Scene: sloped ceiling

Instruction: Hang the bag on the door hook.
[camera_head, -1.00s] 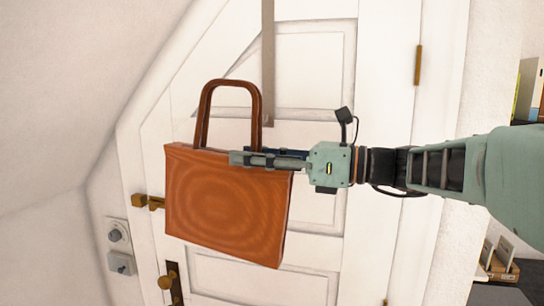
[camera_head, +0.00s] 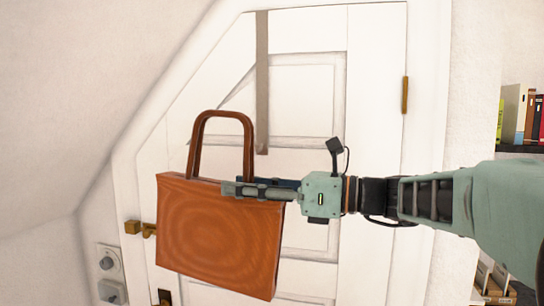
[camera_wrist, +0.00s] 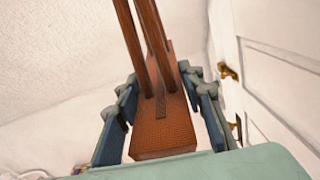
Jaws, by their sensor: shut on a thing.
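The bag (camera_head: 222,238) is orange-brown with two stiff handles (camera_head: 222,117) standing upright. It is in front of the white door in the head view. My gripper (camera_head: 240,188) reaches in from the right and is shut on the bag's upper edge, below the handles. In the wrist view the bag (camera_wrist: 165,138) sits between my two fingers (camera_wrist: 162,85), its handles rising away from the camera. The door hook (camera_head: 262,80) is a grey strip hanging down from the door's top. Its lower end shows just right of the handles, which appear apart from it. The hook's exact shape is unclear.
The white panelled door (camera_head: 375,100) has a brass hinge (camera_head: 405,95) at right and a brass handle (camera_head: 149,230) behind the bag's left side. A sloped ceiling (camera_head: 80,90) closes in at left. Wall switches (camera_head: 109,262) are at lower left. A bookshelf (camera_head: 518,148) is at far right.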

